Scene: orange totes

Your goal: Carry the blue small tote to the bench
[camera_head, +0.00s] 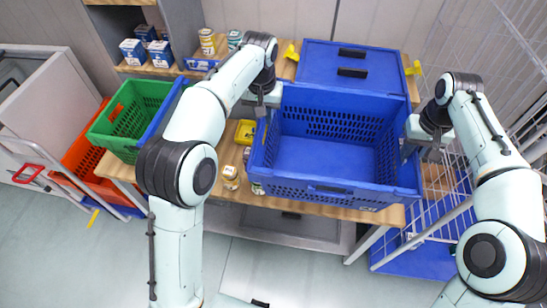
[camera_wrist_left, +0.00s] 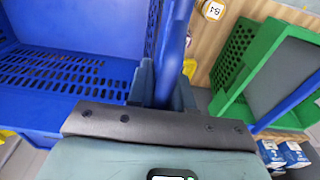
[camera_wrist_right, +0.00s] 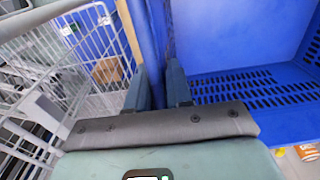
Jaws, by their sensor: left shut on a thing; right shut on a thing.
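The blue small tote (camera_head: 320,160) is an open, empty crate with slotted walls, held between my two arms in the head view. It appears above the wooden bench (camera_head: 290,222); whether it touches the bench top I cannot tell. My left gripper (camera_head: 262,100) is shut on the tote's left wall, and that wall runs between its fingers in the left wrist view (camera_wrist_left: 165,85). My right gripper (camera_head: 423,150) is shut on the tote's right wall, also seen between the fingers in the right wrist view (camera_wrist_right: 158,85). The tote hides much of the bench.
A closed blue box (camera_head: 353,68) stands behind the tote. A green crate (camera_head: 130,112) and an orange tote (camera_head: 84,150) are at the left. Small cans (camera_head: 231,177) stand left of the tote. A wire cage (camera_head: 490,60) is at the right. The floor in front is clear.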

